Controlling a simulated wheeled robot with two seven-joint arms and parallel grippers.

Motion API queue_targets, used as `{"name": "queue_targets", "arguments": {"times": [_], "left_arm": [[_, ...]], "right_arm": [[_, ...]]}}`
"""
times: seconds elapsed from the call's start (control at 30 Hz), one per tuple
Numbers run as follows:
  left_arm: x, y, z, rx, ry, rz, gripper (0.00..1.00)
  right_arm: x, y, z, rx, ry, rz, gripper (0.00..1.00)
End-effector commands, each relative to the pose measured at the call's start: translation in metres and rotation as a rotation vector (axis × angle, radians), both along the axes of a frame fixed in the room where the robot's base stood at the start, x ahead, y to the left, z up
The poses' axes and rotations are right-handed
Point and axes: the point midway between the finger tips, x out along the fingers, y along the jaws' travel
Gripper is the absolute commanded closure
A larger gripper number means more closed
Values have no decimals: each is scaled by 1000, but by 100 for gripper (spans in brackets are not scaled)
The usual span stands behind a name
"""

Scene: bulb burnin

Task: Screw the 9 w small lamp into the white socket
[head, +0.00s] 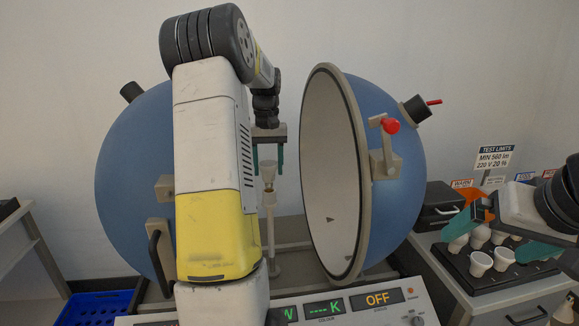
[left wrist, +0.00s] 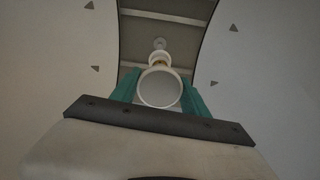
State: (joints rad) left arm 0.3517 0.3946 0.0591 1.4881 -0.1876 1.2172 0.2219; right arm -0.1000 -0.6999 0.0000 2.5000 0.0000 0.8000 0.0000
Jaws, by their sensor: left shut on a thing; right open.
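My left gripper (head: 268,163) is shut on a small white lamp (head: 268,174), held upright with its base down between the teal fingers. The lamp's round face (left wrist: 160,88) fills the space between the fingers in the left wrist view. The white socket (head: 269,199) tops a thin post between the open sphere halves, directly below the lamp; it also shows in the wrist view (left wrist: 159,57). A bit of brass-coloured base shows between lamp and socket; how far it is seated I cannot tell. My right gripper (head: 498,238) is open over the lamp tray at the right.
The blue sphere halves (head: 398,170) stand open on both sides of the post. Several white lamps sit in a dark tray (head: 497,284) on the right bench. A control panel (head: 350,308) reading OFF lies in front. A blue crate (head: 95,308) stands lower left.

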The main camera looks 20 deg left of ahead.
Motion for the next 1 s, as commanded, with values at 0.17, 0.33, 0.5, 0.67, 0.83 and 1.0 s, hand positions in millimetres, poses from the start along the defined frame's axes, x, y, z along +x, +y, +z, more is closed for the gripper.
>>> {"name": "queue_targets", "arguments": {"times": [0.17,0.33,0.5,0.67,0.83,1.0], "left_arm": [[0,0,-4,0,1,0,88],[0,0,-8,0,1,0,88],[0,0,-13,0,1,0,88],[0,0,-17,0,1,0,88],[0,0,-21,0,1,0,88],[0,0,-21,0,0,0,88]], "right_arm": [[0,0,0,0,0,0,0],[0,0,0,0,0,0,0],[0,0,0,0,0,0,0],[0,0,0,0,0,0,0],[0,0,0,0,0,0,0],[0,0,0,0,0,0,0]]}}
